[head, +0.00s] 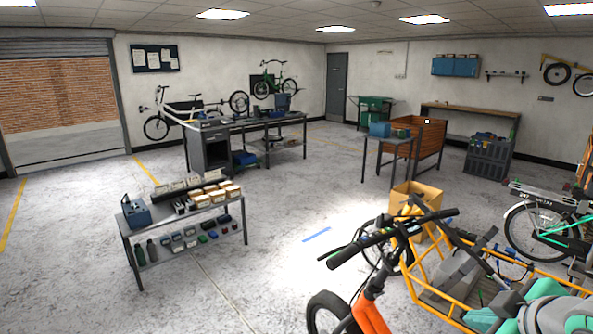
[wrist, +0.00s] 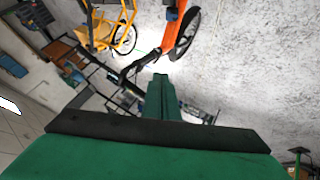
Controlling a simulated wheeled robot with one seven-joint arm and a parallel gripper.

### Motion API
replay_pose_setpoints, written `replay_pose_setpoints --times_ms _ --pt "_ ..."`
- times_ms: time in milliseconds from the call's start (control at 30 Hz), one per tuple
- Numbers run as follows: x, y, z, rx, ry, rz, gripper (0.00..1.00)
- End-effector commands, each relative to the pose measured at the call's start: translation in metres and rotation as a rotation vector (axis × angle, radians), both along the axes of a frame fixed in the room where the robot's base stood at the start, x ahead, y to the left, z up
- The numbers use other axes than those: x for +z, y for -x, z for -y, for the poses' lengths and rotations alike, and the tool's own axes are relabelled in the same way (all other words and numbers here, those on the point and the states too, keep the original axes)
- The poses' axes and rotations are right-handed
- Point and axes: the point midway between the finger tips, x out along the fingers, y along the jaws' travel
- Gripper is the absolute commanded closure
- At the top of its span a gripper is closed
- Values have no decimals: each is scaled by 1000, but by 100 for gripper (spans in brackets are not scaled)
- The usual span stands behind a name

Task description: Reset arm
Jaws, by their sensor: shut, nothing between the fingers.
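My gripper (wrist: 161,84) shows in the wrist view as a dark bar with green fingers close together at the centre. It is shut and holds nothing. The orange bike (wrist: 182,30) with black handlebars lies beyond the fingertips in that view, which is turned on its side. In the head view, grey and teal parts of my arm fill the lower right corner, in front of the yellow cargo bike frame (head: 420,278). I cannot make out the fingertips in the head view. Whether the arm touches the bike cannot be told.
The orange bike (head: 368,312) stands at the front centre, beside a cardboard box (head: 416,192). A low shelf unit (head: 190,213) with boxes stands at the left. A workbench (head: 222,128) is at the back. The concrete floor between is mostly clear.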

Motion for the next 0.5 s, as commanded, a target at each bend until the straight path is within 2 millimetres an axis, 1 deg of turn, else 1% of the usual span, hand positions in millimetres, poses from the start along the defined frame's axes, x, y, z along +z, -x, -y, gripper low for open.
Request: replay_pose_setpoints --times_ms 67,100,367,500 --pt "0 0 0 0 0 0 100" --pt "-2 -5 -5 7 -15 15 100" --pt "-7 -26 -23 25 -91 104 100" --pt "-10 -41 -36 35 -146 160 100"
